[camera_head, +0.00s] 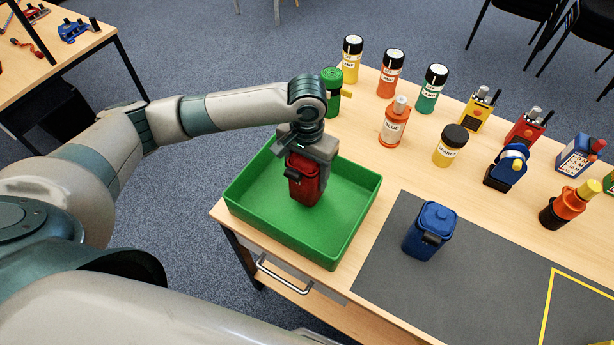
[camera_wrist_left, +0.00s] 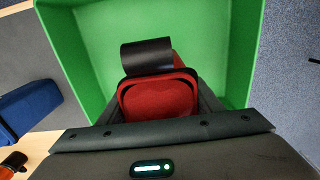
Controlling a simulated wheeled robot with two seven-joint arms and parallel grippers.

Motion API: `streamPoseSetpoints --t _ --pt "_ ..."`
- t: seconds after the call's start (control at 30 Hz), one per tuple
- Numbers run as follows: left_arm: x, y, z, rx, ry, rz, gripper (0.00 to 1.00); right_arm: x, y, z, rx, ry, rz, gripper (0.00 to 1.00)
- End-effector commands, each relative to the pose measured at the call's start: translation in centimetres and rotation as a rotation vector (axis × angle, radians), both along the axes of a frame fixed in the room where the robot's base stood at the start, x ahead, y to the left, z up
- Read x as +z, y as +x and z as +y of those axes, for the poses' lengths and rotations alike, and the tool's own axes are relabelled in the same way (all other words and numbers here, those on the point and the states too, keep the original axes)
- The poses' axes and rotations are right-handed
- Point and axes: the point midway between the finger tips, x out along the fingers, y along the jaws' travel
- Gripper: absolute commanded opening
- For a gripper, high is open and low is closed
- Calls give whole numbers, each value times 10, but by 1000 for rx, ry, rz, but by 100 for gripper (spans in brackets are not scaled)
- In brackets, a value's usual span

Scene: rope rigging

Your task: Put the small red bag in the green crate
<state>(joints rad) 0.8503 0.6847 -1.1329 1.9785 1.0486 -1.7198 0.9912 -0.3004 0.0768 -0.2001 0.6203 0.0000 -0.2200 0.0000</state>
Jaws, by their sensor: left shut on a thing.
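The small red bag (camera_head: 304,180) is in my left gripper (camera_head: 308,158), over the inside of the green crate (camera_head: 345,212). The gripper points down and is shut on the upper part of the bag. In the left wrist view the red bag (camera_wrist_left: 158,95) with its black strap shows between the fingers, with the green crate (camera_wrist_left: 100,40) around it. I cannot tell whether the bag's bottom touches the crate floor. The crate holds nothing else that I can see. My right gripper is in neither view.
A blue bag (camera_head: 430,231) stands on the dark grey mat (camera_head: 480,270) to the right of the crate. Several bottles, jars and boxes line the back of the table, with a green-capped bottle (camera_head: 332,92) just behind the crate. A yellow line (camera_head: 548,305) marks the mat's right part.

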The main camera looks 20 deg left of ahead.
Motion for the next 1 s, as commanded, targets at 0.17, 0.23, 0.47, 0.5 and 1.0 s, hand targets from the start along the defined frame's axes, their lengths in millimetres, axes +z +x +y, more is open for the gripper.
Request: streamPoseSetpoints --t 0.17,0.23,0.47,0.5,1.0 --pt "-18 0 0 0 0 0 36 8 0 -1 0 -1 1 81" --pt "-22 0 0 -1 0 -2 36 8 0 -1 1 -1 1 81" --pt "-23 0 0 -1 0 -2 36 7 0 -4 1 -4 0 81" --pt "-23 0 0 -1 0 -2 36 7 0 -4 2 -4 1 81" --pt "-25 0 0 -1 0 0 78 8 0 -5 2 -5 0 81"
